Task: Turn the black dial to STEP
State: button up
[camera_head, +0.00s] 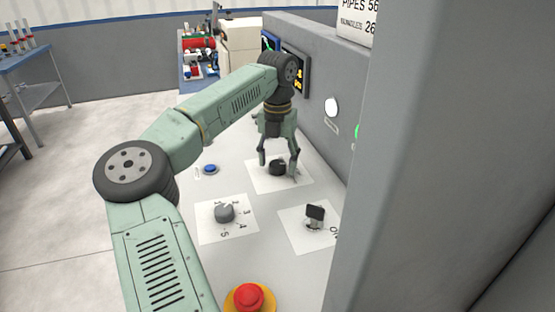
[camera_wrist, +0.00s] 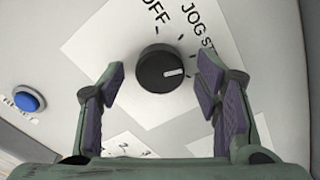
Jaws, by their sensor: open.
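The black dial (camera_head: 278,168) sits on a white label plate (camera_head: 262,183) on the grey console. In the wrist view the round black dial (camera_wrist: 166,69) has a white pointer line aimed to the right, at a tick mark. The letters OFF and JOG show above it, and "ST" shows at the right, cut off by my finger. My gripper (camera_head: 278,163) is over the dial, pointing down. In the wrist view my gripper (camera_wrist: 160,80) is open, with one purple-padded finger on each side of the dial and gaps between pads and dial.
A grey numbered knob (camera_head: 225,212), a black switch (camera_head: 315,213) and a red emergency button (camera_head: 248,297) are nearer on the console. A blue button (camera_head: 210,169) is left of the dial. A grey upright panel (camera_head: 325,75) stands along the right.

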aim_at(277, 164)
notch_tip(277, 164, up, 12)
dwell(0.5)
